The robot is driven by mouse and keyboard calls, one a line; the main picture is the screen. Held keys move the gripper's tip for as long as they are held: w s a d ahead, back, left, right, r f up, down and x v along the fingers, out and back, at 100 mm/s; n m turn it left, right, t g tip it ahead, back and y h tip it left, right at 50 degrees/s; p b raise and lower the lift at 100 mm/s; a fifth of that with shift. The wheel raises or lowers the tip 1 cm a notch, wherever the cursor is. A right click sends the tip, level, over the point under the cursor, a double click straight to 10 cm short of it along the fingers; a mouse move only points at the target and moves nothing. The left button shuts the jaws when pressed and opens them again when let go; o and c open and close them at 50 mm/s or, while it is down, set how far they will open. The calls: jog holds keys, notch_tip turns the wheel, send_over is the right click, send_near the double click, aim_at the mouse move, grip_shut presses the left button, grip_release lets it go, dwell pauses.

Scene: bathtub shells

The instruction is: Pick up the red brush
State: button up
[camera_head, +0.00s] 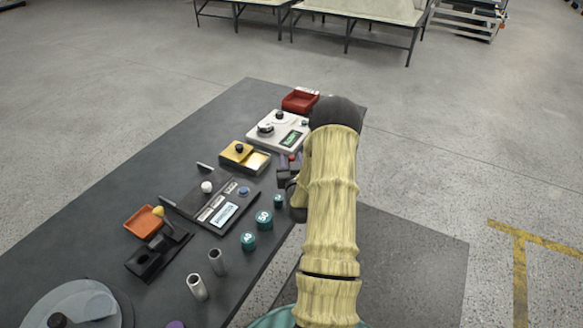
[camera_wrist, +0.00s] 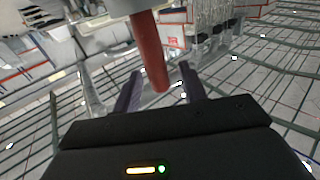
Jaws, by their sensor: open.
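In the wrist view, a red rod (camera_wrist: 150,50), which looks like the red brush's handle, reaches down from a pale grey rounded body at the top edge. Its lower end lies between the two dark purple fingers of my gripper (camera_wrist: 161,69), with visible gaps on both sides. My gripper is open. In the head view, dark purple finger-like parts (camera_head: 288,171) show left of my arm, with a small red spot (camera_head: 292,157) at them, perhaps the brush. My arm hides part of this area, and the brush's far end cannot be made out.
The dark table (camera_head: 150,160) holds a white device (camera_head: 284,130), a red tray (camera_head: 300,101), a yellow block (camera_head: 243,157), a grey panel with a display (camera_head: 222,207), several teal weights (camera_head: 264,220), metal cylinders (camera_head: 197,287) and an orange tray (camera_head: 143,222). Its far left part is bare.

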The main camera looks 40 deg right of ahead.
jog(key=shift+w+d, duration=0.15)
jog(key=shift+w, duration=0.1)
dwell(0.3)
grip_shut()
jog(key=shift+r, duration=0.1)
notch_tip(320, 180, up, 10)
jog(key=shift+f+b, duration=0.1)
jog(key=shift+b, duration=0.35)
dwell(0.6)
